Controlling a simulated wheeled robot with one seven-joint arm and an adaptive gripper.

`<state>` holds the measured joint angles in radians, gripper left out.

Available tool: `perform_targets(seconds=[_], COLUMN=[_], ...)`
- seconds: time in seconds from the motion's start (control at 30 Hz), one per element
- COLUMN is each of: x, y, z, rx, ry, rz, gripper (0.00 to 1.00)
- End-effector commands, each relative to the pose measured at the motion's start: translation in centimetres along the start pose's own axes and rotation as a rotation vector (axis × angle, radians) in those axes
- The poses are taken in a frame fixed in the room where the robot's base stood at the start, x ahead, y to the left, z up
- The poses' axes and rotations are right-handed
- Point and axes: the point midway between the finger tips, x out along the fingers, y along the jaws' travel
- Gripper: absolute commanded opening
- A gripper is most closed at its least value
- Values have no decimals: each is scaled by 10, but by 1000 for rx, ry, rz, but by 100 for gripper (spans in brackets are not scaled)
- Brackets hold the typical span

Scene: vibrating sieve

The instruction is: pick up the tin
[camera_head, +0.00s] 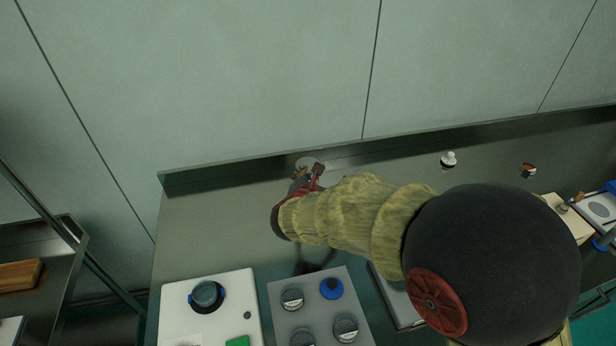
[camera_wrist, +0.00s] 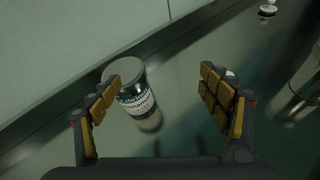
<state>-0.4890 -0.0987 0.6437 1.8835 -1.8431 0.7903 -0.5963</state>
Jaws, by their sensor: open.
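A small cylindrical tin (camera_wrist: 136,102) with a grey lid and a white printed label stands on the steel counter in the wrist view. My gripper (camera_wrist: 163,78) is open, with its yellow-padded fingers spread wide. The left finger overlaps the tin's left side in the picture; the right finger is well apart from it. I cannot tell whether the left finger touches it. In the head view my gripper (camera_head: 309,176) is over the counter near the back wall, and a pale round top (camera_head: 307,162) shows just behind it, partly hidden.
A white device (camera_head: 175,308) with a round dark top and a grey block (camera_head: 284,277) holding several round lidded items stand at the counter's front. A small white object (camera_head: 448,159) and a red-and-white one (camera_head: 528,170) are toward the back right. The counter's left is clear.

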Motion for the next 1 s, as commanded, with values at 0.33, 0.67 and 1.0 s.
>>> perform_targets(seconds=[0.33,0.67,1.0], x=[19,47,85], y=[48,53,60], z=[-35,-34,-33], rx=[-218,-213,-213], ry=[-18,-18,-18], rz=[114,113,113], gripper=[78,78,78])
